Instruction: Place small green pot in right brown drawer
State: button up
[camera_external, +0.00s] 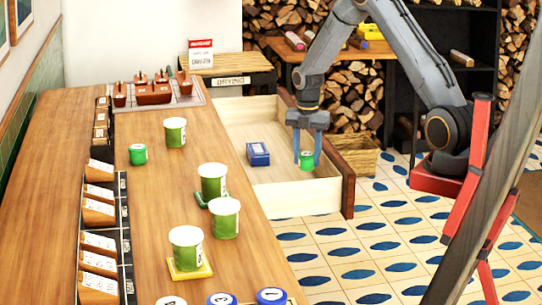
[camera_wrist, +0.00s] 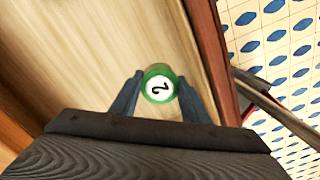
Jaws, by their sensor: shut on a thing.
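A small green pot (camera_external: 307,159) is between the fingers of my gripper (camera_external: 307,135), over the inside of the open drawer. In the wrist view the pot (camera_wrist: 159,84) shows a white top with a black "2", and the fingers of my gripper (camera_wrist: 158,95) are on both sides of it. The drawer (camera_external: 300,198) is pulled out from the long wooden counter, with a pale inside and brown front; its floor also shows in the wrist view (camera_wrist: 85,60). I cannot tell whether the pot touches the drawer floor.
A blue box (camera_external: 258,154) lies in the drawer, left of my gripper. Another small green pot (camera_external: 138,154) and several larger green cups, one of them here (camera_external: 175,132), stand on the counter (camera_external: 150,220). A wooden crate (camera_external: 355,155) stands behind the drawer front.

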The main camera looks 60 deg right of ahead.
jog(key=shift+f+p, duration=0.7)
jog(key=shift+f, duration=3)
jog(key=shift+f, duration=0.15)
jog(key=o, duration=1.1)
jog(key=shift+o, duration=0.2)
